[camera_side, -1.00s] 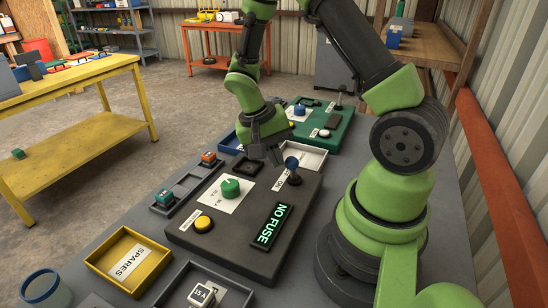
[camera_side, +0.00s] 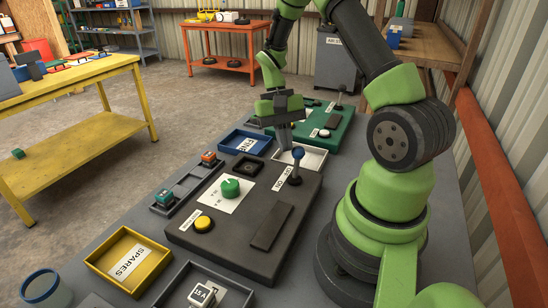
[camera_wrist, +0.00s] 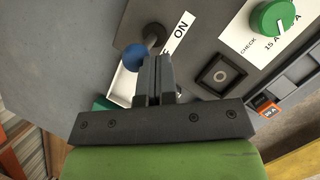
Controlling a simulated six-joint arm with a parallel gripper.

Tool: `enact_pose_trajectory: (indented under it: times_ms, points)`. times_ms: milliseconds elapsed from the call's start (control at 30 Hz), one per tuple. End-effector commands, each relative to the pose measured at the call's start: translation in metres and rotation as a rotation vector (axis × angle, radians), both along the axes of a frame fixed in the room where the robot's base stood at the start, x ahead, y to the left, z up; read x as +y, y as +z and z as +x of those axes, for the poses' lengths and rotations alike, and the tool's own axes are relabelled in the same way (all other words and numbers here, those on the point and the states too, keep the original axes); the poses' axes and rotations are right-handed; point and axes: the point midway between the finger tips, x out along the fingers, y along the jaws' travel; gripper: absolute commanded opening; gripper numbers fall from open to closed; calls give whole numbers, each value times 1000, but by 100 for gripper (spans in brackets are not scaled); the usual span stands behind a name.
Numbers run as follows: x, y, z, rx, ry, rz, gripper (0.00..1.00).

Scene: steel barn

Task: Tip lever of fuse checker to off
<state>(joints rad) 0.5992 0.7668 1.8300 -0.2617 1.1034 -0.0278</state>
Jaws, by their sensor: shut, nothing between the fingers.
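The fuse checker (camera_side: 210,240) is a dark grey box with a green knob (camera_side: 230,188), a yellow button (camera_side: 203,224) and a display (camera_side: 271,227), which is dark. Its lever (camera_side: 296,168), with a blue ball on top, stands at the far right corner, beside a label that reads ON in the wrist view. My gripper (camera_side: 285,147) is shut and empty, pointing down just left of and beyond the ball. In the wrist view, the shut fingers (camera_wrist: 158,75) are close beside the blue ball (camera_wrist: 135,58); I cannot tell whether they touch it.
A white-bottomed tray (camera_side: 313,158) lies behind the lever, and a green device (camera_side: 335,140) with its own lever stands beyond. A blue tray (camera_side: 243,143), a grey fuse rack (camera_side: 188,186) and a yellow spares tray (camera_side: 126,262) line the left side.

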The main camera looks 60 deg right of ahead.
Motion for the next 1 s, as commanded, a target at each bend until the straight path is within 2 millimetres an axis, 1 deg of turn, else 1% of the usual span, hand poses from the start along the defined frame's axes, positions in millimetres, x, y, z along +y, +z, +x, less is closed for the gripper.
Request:
enact_pose_trajectory:
  times_ms: [200, 400, 1000]
  points:
    - [-10, -2, 0, 1, 2, -1, 0]
    - [-13, -2, 0, 1, 2, -2, 0]
    - [-13, -3, 0, 1, 4, -3, 0]
